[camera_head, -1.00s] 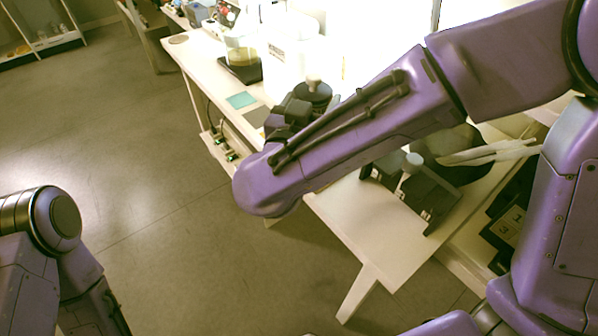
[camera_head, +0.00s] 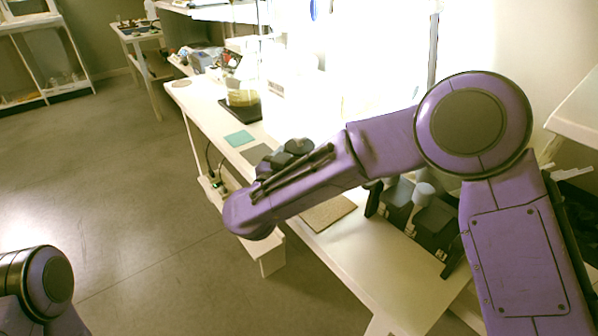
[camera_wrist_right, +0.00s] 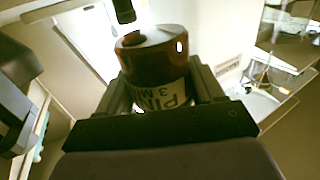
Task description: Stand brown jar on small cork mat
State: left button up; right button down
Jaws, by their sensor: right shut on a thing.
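The brown jar (camera_wrist_right: 155,58) is between the fingers of my right gripper (camera_wrist_right: 155,88) in the right wrist view, its pale label upside down in the picture. The gripper is shut on it. In the head view my right forearm mostly hides the gripper, and I cannot make out the jar. A square cork mat (camera_head: 328,213) lies on the white table beside my right forearm, partly covered by it. A small round brownish mat (camera_head: 181,83) lies at the table's far left end; I cannot tell whether it is cork. My left gripper is out of view.
A teal mat (camera_head: 239,138) and a grey mat (camera_head: 256,153) lie along the table's left edge. A dark tray (camera_head: 243,111) with a yellowish vessel stands behind them. Dark holders with grey-topped bottles (camera_head: 424,192) stand right of the cork mat. The front table surface is bare.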

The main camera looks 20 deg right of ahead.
jog(key=shift+w+f, duration=0.25)
jog(key=shift+f, duration=0.1)
jog(key=f+b, duration=0.1)
jog(key=f, duration=0.2)
jog(key=shift+w+f, duration=0.15)
jog(key=shift+w, duration=0.05)
jog(key=shift+s, duration=0.1)
jog(key=shift+f, duration=0.1)
jog(key=shift+c, duration=0.7)
grip_release()
jog(key=shift+f, duration=0.1)
